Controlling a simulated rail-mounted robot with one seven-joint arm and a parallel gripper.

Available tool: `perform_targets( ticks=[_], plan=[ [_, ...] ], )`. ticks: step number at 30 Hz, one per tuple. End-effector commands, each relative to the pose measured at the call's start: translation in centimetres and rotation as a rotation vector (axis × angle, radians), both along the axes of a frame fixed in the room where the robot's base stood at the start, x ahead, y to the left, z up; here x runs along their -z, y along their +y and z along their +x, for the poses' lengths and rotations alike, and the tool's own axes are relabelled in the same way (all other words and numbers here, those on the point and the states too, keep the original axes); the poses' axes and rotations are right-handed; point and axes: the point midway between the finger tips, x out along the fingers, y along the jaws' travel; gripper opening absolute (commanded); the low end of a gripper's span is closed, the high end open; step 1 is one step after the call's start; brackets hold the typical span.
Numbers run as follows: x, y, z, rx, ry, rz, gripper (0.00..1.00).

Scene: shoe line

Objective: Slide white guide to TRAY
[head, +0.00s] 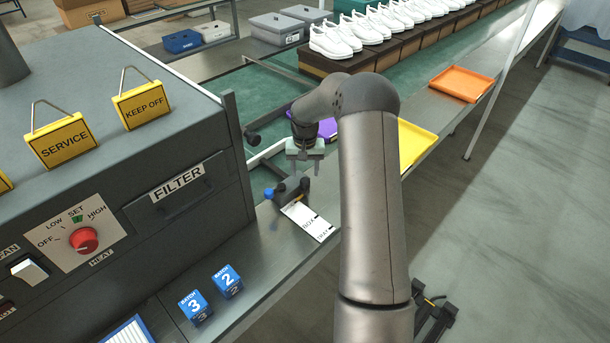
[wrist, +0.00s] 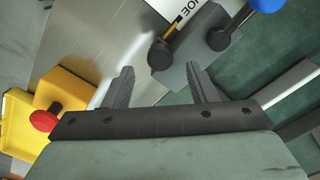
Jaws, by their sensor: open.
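My gripper (head: 305,170) hangs open over the line's near edge, its fingers pointing down. In the wrist view the open fingers (wrist: 160,85) have nothing between them. A pale bar (head: 268,153), which looks like the white guide, lies left of my gripper across the green belt. A similar pale bar (wrist: 290,86) shows at the right of the wrist view, partly hidden by my gripper. A white label plate (head: 310,222) with small lettering, apparently including TRAY, lies below my gripper. Dark posts and a blue knob (head: 269,192) stand beside the plate. The guide's exact setting is unclear.
A grey machine (head: 120,190) with yellow signs stands at the left. Blue blocks 2 (head: 227,281) and 3 (head: 195,307) rest on the ledge. Purple, yellow (head: 413,146) and orange (head: 462,84) trays line the conveyor. A yellow block with a red knob (wrist: 44,121) is near my gripper.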

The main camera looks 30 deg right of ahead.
Motion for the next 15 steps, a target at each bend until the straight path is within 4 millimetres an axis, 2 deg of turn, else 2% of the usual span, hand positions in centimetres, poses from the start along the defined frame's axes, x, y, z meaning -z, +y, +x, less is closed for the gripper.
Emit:
perform_targets(
  ticks=[3,6,15],
  plan=[
    [1.9,0.0,-0.1,0.000,0.003,0.003,0.52],
    [2.9,0.0,0.0,0.000,0.000,0.001,0.52],
    [3.8,0.0,0.0,0.000,-0.001,0.000,0.52]
  ],
)
